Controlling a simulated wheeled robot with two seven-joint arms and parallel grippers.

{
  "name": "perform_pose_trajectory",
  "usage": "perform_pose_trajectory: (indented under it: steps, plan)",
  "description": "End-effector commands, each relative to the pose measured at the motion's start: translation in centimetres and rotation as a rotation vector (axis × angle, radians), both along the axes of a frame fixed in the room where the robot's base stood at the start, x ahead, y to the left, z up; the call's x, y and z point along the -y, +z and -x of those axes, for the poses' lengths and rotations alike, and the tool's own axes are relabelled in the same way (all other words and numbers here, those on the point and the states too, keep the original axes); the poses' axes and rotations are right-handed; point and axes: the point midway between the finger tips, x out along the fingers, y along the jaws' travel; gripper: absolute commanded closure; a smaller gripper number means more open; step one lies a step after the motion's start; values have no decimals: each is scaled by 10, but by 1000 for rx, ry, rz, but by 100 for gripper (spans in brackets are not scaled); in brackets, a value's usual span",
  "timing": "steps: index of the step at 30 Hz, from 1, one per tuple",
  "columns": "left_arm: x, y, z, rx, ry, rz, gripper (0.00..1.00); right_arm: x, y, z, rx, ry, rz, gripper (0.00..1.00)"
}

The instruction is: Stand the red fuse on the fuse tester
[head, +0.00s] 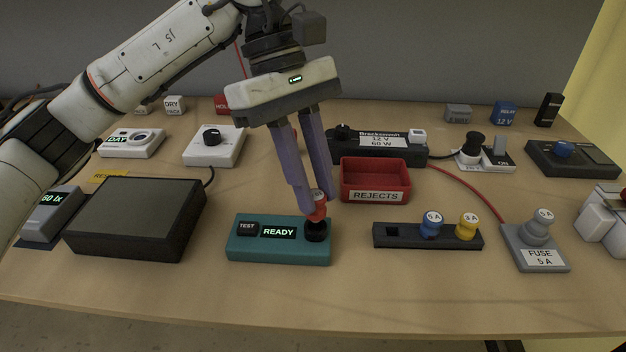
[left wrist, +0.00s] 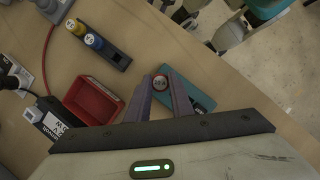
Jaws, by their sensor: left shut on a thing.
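The red fuse (head: 318,211) is upright between the purple fingertips of my left gripper (head: 312,205), which is shut on it. In the head view the fuse is at the black round socket (head: 316,232) on the right of the teal fuse tester (head: 279,252). Its lower end meets the socket or is just above it; I cannot tell which. The tester's display reads READY. In the left wrist view the fuse's pale top (left wrist: 160,82) shows between the fingertips, with the tester (left wrist: 200,98) beside it. My right gripper is not in view.
A red REJECTS box (head: 376,181) stands right behind the tester. A dark rack (head: 400,236) holds a blue and a yellow fuse, with one empty slot at its left. A grey fuse holder (head: 536,260) is further right. A dark panel box (head: 137,218) is at the left.

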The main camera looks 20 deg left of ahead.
Motion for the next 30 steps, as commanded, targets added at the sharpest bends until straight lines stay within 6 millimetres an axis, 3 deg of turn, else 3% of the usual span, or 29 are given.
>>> perform_pose_trajectory:
  steps: [30]
  plan:
    - [0,-13,0,0,0,0,100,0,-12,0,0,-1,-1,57]
